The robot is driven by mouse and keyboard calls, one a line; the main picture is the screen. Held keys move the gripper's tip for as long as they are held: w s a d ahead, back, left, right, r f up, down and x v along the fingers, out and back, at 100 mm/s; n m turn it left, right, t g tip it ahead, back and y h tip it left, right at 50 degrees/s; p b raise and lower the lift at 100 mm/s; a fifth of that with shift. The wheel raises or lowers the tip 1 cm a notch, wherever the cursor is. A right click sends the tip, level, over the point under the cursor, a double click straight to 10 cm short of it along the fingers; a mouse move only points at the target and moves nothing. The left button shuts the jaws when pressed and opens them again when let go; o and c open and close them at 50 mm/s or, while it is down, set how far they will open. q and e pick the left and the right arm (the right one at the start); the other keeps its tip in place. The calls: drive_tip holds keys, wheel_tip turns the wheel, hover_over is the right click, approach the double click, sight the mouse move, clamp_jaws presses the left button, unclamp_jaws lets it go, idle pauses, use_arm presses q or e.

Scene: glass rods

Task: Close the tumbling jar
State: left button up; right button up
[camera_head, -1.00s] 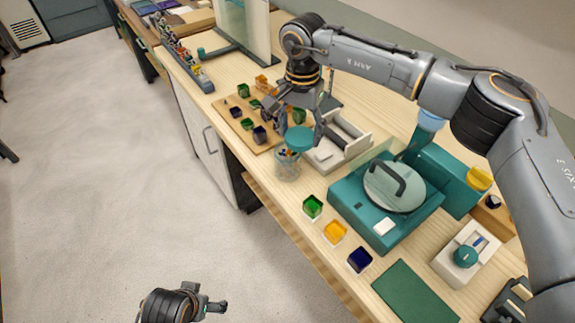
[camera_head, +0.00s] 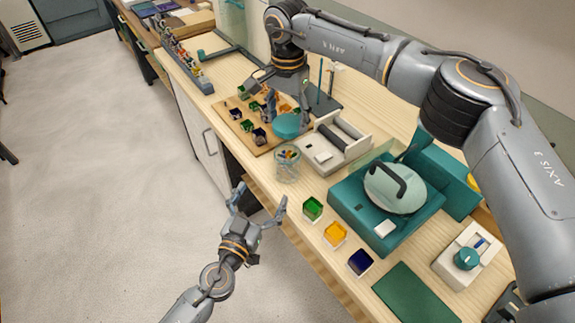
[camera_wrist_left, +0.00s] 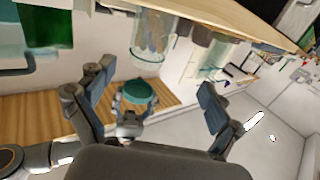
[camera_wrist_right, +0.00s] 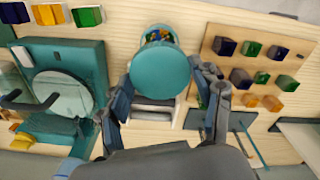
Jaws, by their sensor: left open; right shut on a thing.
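The clear glass jar (camera_head: 287,164) stands uncovered near the front bench edge, with small colored pieces inside. The teal round lid (camera_head: 286,125) is shut in my right gripper (camera_head: 288,113), held above and behind the jar, apart from it. In the right wrist view the lid (camera_wrist_right: 160,73) sits between the fingers and partly hides the jar (camera_wrist_right: 158,35). My left gripper (camera_head: 261,195) is open and empty, in front of the bench edge just below the jar. The left wrist view shows the jar (camera_wrist_left: 150,38) beyond the open fingers and the lid (camera_wrist_left: 139,92) between them.
A wooden board (camera_head: 262,143) with several colored cubes lies behind the jar. A white roller device (camera_head: 333,143) is to its right. Green (camera_head: 313,208), yellow (camera_head: 335,233) and blue (camera_head: 360,262) blocks line the front edge. A teal machine (camera_head: 385,205) stands right of them.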

sight(282, 171)
use_arm(q)
drive_tip(key=shift+s+d+f+m+h, duration=0.1)
drive_tip(key=shift+d+f+m+h, duration=0.25)
drive_tip(key=shift+d, duration=0.2)
drive_tip(key=x, duration=1.2)
drive_tip(key=shift+d+f, duration=0.1)
drive_tip(key=shift+f, duration=0.05)
drive_tip(key=c, duration=1.8)
use_arm(e)
drive_tip(key=shift+f, duration=2.45)
